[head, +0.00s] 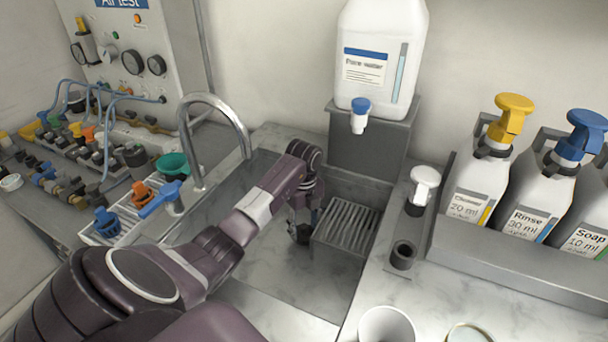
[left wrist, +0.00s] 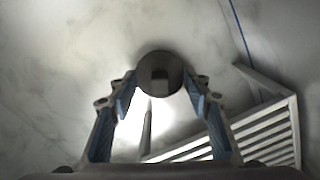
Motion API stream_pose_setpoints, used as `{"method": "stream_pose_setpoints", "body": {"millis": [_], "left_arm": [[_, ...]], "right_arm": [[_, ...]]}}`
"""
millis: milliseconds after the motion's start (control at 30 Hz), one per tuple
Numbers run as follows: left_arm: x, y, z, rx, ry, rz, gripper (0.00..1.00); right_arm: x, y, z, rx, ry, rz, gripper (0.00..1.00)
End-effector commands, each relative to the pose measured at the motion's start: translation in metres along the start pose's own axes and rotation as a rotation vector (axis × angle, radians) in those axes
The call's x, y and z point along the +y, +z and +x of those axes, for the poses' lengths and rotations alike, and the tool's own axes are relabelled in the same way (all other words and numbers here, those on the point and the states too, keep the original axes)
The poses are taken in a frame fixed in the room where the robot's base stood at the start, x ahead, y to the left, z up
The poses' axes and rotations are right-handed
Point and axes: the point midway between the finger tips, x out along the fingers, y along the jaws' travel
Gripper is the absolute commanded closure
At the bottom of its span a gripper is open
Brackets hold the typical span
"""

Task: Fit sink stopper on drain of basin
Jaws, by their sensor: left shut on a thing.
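My left gripper (head: 303,230) reaches down into the marble-grey basin (head: 300,275), just left of a slatted grate box. In the left wrist view, the two blue-padded fingers (left wrist: 160,88) stand apart with a round dark piece (left wrist: 160,72) between their tips. It has a small squarish mark in its middle and looks like the sink stopper, gripped at the tips. In the head view the held piece is small, dark and mostly hidden by the gripper. I cannot make out the drain in either view. My right gripper is out of view.
The grate box (head: 347,225) stands close right of the gripper. A curved faucet (head: 215,100) rises behind my arm. A water jug (head: 380,60) stands on a raised block behind. Pump bottles (head: 480,185) line the right counter, near a dark ring holder (head: 403,253).

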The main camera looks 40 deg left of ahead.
Motion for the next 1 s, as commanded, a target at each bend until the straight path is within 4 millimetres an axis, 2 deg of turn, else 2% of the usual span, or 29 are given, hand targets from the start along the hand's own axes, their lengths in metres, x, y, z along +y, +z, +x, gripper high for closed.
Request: {"method": "stream_pose_setpoints", "body": {"millis": [200,433,467,600,800,1000], "left_arm": [[0.0,0.001,0.009,-0.002,0.001,0.0,0.79],[0.0,0.0,0.009,0.0,0.0,0.0,0.79],[0.0,0.0,0.009,0.0,0.0,0.0,0.52],[0.0,0.0,0.009,0.0,0.0,0.0,0.37],[0.0,0.0,0.009,0.0,0.0,0.0,0.35],[0.0,0.0,0.003,0.0,0.0,0.0,0.35]], "right_arm": [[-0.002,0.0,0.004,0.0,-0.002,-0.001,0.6],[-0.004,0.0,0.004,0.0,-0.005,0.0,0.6],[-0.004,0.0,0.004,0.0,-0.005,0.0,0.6],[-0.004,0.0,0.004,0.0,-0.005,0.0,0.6],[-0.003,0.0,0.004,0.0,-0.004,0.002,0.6],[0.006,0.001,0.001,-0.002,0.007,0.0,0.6]]}}
